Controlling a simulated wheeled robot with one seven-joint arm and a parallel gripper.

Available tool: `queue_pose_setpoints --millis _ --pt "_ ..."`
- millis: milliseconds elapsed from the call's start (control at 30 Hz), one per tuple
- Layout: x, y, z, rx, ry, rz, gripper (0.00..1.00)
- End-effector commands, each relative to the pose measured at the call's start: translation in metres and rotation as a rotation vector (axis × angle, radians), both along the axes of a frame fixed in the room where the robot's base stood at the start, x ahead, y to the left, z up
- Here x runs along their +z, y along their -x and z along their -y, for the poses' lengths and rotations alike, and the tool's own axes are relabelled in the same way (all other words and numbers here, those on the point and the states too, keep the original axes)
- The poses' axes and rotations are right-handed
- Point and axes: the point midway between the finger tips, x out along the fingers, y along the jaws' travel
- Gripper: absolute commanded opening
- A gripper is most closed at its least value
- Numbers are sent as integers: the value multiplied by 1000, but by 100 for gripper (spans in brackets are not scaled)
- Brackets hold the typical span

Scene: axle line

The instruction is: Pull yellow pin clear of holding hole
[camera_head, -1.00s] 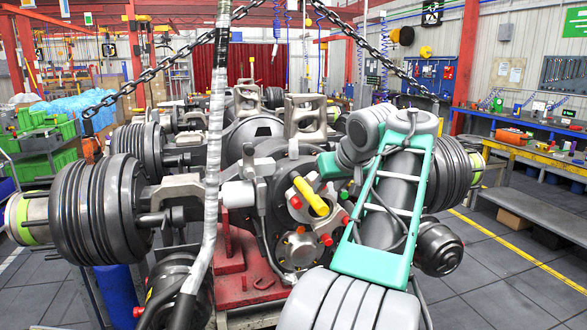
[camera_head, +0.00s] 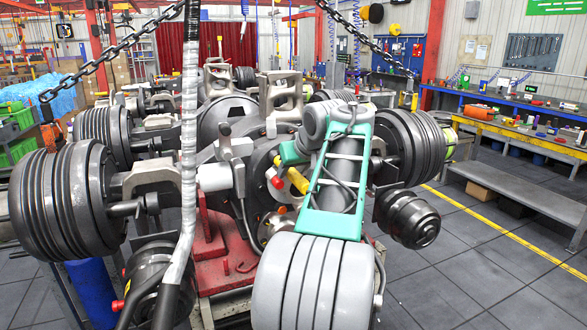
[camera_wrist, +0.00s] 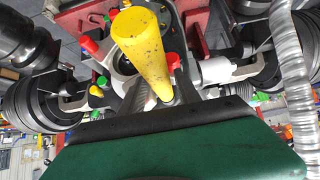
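The yellow pin (camera_head: 297,180) slants out of the hub face in the middle of the axle in the head view. In the wrist view the pin (camera_wrist: 142,48) is large, one end close to the camera, its other end running down to my gripper (camera_wrist: 163,93). Dark finger-like parts flank that lower end; whether they touch it is unclear. In the head view my gripper (camera_head: 287,155) is beside the pin, partly hidden by my green and grey arm. The holding hole is hidden, so I cannot tell how deep the pin sits.
Red knobs (camera_head: 273,178) sit close beside the pin. A wrapped hose (camera_head: 190,130) hangs in front on the left, and chains (camera_head: 362,37) run above. Large ribbed drums (camera_head: 62,205) flank the axle.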

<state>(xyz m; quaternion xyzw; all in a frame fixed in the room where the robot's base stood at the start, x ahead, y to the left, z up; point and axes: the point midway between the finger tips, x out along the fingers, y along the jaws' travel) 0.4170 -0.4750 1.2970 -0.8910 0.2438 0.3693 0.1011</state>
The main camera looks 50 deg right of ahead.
Motion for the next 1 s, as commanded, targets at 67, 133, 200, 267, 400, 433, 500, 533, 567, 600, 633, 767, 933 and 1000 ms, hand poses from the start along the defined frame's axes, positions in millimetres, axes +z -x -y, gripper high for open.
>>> queue_pose_setpoints --millis 67,133,200,267,400,433,500,533,567,600,633,767,933,1000 --pt "0 0 0 -1 1 0 37" --pt "0 1 0 -1 0 0 31" --pt "0 1 0 -1 0 0 25" --pt "0 1 0 -1 0 0 20" --pt "0 1 1 -1 0 0 9" --pt "0 1 1 -1 0 0 7" --pt "0 1 1 -1 0 0 1" --pt "1 1 1 -1 0 0 0" --pt "1 1 1 -1 0 0 0" --pt "1 1 1 -1 0 0 0" --pt "1 1 1 -1 0 0 0" --pt "1 1 1 -2 1 0 0" --pt "1 1 1 -2 1 0 0" --pt "1 1 1 -2 1 0 23"
